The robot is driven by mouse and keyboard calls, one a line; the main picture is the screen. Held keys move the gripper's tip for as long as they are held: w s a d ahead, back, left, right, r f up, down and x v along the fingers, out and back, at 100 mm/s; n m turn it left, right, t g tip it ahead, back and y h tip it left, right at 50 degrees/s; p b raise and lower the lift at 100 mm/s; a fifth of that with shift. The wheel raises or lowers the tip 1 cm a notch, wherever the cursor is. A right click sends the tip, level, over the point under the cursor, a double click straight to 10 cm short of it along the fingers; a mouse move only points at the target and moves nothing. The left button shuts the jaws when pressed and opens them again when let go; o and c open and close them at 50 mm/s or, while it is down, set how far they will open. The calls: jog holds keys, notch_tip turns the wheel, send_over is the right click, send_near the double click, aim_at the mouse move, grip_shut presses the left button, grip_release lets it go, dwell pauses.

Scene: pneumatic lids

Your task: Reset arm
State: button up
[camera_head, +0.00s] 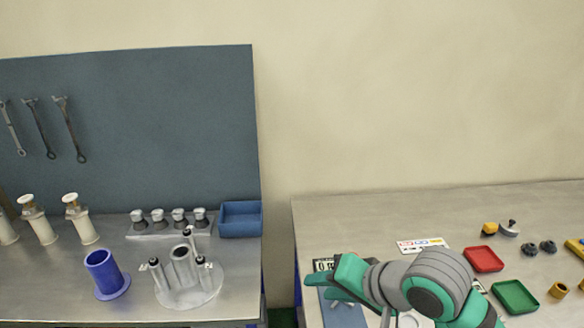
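My arm (437,285), green and grey, reaches in from the bottom right over the right table. Its elbow is bent and its far end points left and down. My gripper (342,298) seems to be at that end, low over a blue-grey patch on the table. It is small and partly covered by the arm, so I cannot tell whether its fingers are open or hold anything.
The right table (375,215) holds a red tray (484,259), a green tray (515,297) and small parts. The left table (135,313) holds a blue cylinder (104,272), a metal fixture (190,277) and a blue bin (241,219). A gap separates the tables.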

jog(key=w+a+r+m+t+y, duration=0.1)
jog(key=w+a+r+t+y, duration=0.25)
jog(key=a+t, duration=0.2)
jog(key=w+a+r+m+t+y, duration=0.1)
jog(key=w+a+r+t+y, duration=0.1)
jog(key=w+a+r+t, duration=0.25)
jog(key=s+f+m+t+h, duration=0.1)
jog(key=s+f+m+h, duration=0.1)
jog(key=s+f+h, duration=0.45)
jog(key=s+f+m+h, duration=0.1)
jog(key=s+f, duration=0.2)
jog(key=f, duration=0.7)
jog(key=s+f+m+t+h, duration=0.15)
jog(key=s+f+h, duration=0.3)
jog(key=f, duration=0.45)
jog(key=s+d+f+n+g, duration=0.1)
jog(key=s+f+n, duration=0.1)
jog(key=s, duration=0.6)
jog(key=s+d+f+n+g, duration=0.1)
jog(key=s+f+n, duration=0.1)
jog(key=s+n, duration=0.3)
jog(key=s+d+f+n+g, duration=0.1)
jog(key=s+f+n, duration=0.2)
jog(key=s, duration=0.8)
jog(key=shift+s+d, duration=0.2)
jog(key=shift+s, duration=0.1)
jog(key=shift+n+g+y, duration=0.25)
